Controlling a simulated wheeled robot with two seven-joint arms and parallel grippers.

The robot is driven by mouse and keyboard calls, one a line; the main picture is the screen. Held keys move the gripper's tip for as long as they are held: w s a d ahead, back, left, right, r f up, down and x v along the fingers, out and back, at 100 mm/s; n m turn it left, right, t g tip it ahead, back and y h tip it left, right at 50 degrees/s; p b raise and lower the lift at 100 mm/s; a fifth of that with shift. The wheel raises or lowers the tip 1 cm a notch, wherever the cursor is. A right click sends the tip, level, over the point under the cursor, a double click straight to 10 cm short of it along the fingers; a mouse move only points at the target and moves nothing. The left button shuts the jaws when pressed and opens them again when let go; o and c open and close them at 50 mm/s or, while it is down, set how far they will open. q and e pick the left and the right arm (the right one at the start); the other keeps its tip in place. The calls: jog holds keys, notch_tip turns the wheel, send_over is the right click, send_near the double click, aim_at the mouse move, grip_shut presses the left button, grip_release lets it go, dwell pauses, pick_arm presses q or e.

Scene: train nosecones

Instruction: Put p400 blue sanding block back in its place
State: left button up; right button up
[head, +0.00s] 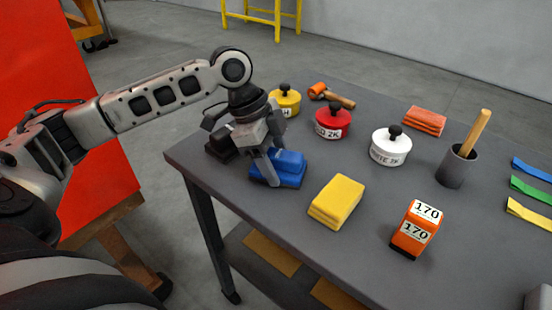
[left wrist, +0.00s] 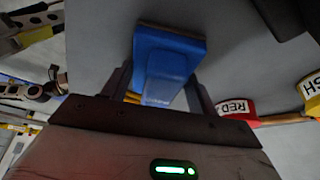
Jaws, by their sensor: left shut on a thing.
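The blue sanding block (head: 282,167) is at the left end of the grey table, in or just above the table top. My left gripper (head: 268,168) is over it, pointing down, with its fingers on either side of the block. In the left wrist view the blue block (left wrist: 168,62) sits between the two fingers of the left gripper (left wrist: 160,88), which is shut on it. I cannot tell whether the block touches the table. The right gripper is not in view.
A black block (head: 220,142) lies left of the blue one. A yellow block (head: 337,201), an orange 170 block (head: 416,228), and red (head: 332,122), white (head: 390,147) and yellow (head: 285,101) lidded pots stand nearby. A grey cup (head: 457,167) stands at right.

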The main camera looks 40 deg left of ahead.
pick_arm(q)
jog(key=o, duration=0.9)
jog(key=shift+f, duration=0.1)
jog(key=shift+o, duration=0.2)
jog(key=p+v, duration=0.1)
jog(key=v, duration=1.1)
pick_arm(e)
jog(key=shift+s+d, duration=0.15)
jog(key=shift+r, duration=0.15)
